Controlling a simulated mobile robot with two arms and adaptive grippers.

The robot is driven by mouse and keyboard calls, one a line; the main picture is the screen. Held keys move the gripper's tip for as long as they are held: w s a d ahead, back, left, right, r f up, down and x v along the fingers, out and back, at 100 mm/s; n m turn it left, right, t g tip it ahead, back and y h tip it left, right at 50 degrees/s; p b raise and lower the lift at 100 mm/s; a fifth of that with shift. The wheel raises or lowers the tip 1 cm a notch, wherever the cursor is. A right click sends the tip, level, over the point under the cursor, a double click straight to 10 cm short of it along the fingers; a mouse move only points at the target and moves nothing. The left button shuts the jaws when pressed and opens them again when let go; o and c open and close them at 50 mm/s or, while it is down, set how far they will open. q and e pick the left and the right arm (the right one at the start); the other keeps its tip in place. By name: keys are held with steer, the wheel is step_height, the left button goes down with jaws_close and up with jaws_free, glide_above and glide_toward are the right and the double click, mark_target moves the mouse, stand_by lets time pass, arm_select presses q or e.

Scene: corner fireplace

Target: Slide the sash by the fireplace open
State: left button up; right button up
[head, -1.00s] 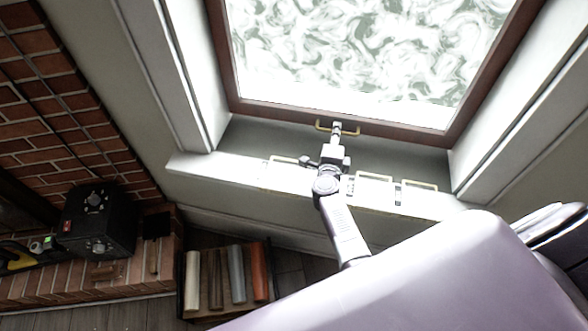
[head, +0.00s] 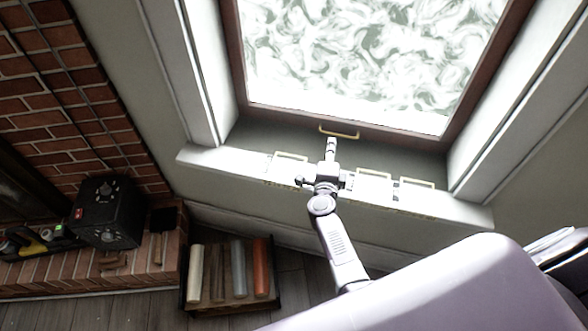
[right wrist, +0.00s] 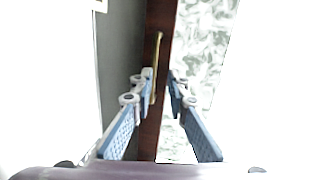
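The sash (head: 385,120) is a pale swirled glass pane in a brown frame, above the sill at the top of the head view. Its brass handle (head: 339,133) sits on the bottom rail. My right gripper (head: 331,142) is just below the handle in the head view, with a small gap in the picture. In the right wrist view the fingers of my right gripper (right wrist: 161,76) are apart. The handle (right wrist: 156,62) shows between and beyond their tips, nearer the left finger; I cannot tell whether they touch. My left gripper is not in view.
At left are a brick fireplace (head: 75,75), a black box (head: 108,212) on the hearth and a floor crate (head: 262,297) with several rolls. My own body fills the lower right.

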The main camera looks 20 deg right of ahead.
steer(key=a+n+y, duration=0.1)
steer(key=w+a+n+t+y, duration=0.1)
steer(key=a+n, duration=0.1)
steer(key=a+r+n+y, duration=0.1)
steer(key=a+n+y, duration=0.1)
steer(key=shift+w+t, duration=0.25)
steer(key=shift+t, duration=0.15)
steer(key=s+a+n+y, duration=0.1)
steer(key=a+n, duration=0.1)
steer(key=a+n+y, duration=0.2)
steer(key=s+a+n+y, duration=0.1)
steer(key=a+n, duration=0.1)
steer(key=a, duration=0.1)
steer(key=shift+s+f+n, duration=0.2)
steer(key=shift+s+n, duration=0.1)
steer(key=shift+s+a+f+n+g+y, duration=0.2)
steer(key=shift+s+a+n+g+y, duration=0.2)
steer(key=shift+a+n+y, duration=0.25)
